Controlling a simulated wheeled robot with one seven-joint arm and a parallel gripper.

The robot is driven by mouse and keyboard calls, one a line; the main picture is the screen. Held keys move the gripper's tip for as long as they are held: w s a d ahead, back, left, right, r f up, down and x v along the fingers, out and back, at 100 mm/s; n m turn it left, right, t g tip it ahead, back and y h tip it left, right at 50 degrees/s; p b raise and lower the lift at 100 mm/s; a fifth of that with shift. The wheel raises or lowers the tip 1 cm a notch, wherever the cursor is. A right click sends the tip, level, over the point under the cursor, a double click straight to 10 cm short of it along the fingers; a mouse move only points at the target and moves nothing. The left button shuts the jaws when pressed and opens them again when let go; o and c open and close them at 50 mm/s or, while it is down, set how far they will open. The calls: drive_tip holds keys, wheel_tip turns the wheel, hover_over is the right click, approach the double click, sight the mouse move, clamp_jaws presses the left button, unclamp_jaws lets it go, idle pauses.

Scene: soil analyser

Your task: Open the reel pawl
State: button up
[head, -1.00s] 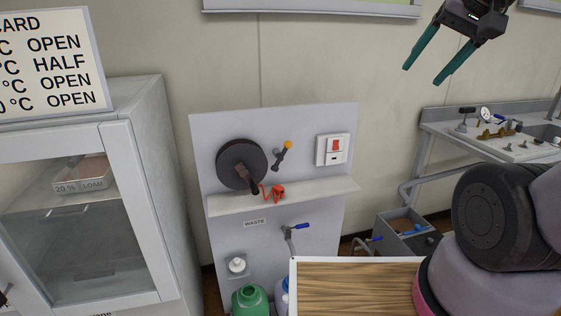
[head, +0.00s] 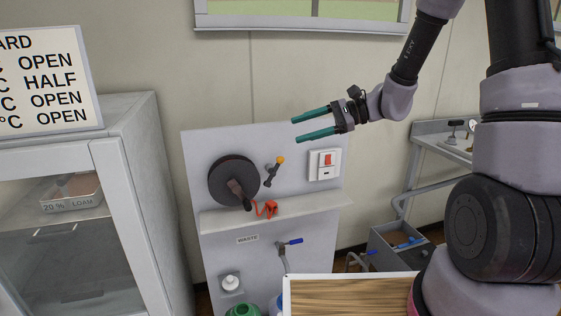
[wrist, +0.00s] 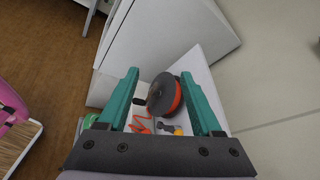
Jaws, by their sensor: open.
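The dark round reel (head: 233,180) is mounted on the upright grey panel, with a crank handle (head: 238,194) on its front. To its right on the panel is a small dark lever with an orange-yellow knob (head: 281,159), which looks like the pawl. My gripper (head: 293,129) is open and empty, above and right of the knob and clear of the panel's things. In the wrist view the reel (wrist: 166,94) shows between the spread fingers, with a red rim. The yellow knob (wrist: 178,131) shows near the right finger, partly hidden.
A red-orange coiled piece (head: 265,209) lies on the panel's shelf (head: 300,208). A red switch (head: 325,164) is right of the lever. A blue-handled tap (head: 288,242) is below. A glass-fronted cabinet (head: 125,190) stands left, a wooden-topped surface (head: 345,296) in front.

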drive_tip(key=w+f+m+t+y, duration=0.2)
drive_tip(key=w+f+m+t, duration=0.2)
drive_tip(key=w+f+m, duration=0.3)
drive_tip(key=m+t+h, duration=0.2)
drive_tip(key=m+t, duration=0.5)
approach(281, 160)
drive_tip(key=w, duration=0.1)
drive_tip(key=shift+n, duration=0.3)
drive_tip(key=x, duration=1)
drive_tip(key=shift+w+a+f, duration=0.1)
drive_tip(key=shift+w+f, duration=0.15)
clamp_jaws()
